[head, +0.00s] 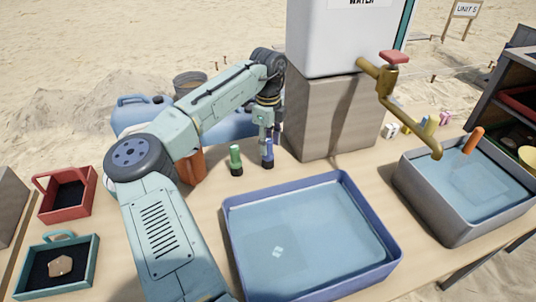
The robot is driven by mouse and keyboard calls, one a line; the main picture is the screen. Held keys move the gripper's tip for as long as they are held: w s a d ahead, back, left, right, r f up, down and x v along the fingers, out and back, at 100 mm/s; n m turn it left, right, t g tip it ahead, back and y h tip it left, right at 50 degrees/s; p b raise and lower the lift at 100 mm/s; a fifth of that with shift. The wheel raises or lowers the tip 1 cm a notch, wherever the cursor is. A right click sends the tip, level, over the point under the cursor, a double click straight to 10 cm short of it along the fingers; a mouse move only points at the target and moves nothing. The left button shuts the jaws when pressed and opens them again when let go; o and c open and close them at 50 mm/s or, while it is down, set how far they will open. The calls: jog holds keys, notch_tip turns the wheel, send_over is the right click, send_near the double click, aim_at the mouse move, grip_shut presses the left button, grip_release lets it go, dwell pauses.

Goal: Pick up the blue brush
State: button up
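The blue brush (268,151) stands upright on the table, dark bristle end down, just behind the blue-rimmed basin. My gripper (269,137) points down right over it, with its fingers apart at either side of the top of the blue handle. I cannot tell whether the fingers touch the handle. A green brush (235,156) stands upright just left of the blue one.
A blue-rimmed water basin (231,238) fills the front middle. A water tank on a block (322,118) stands close right of the brush. A grey basin (428,207) with an orange-handled item (474,139) is at right. Red (50,212) and teal (36,290) trays lie left.

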grip_shut()
jog(key=shift+r, duration=0.1)
dwell(0.3)
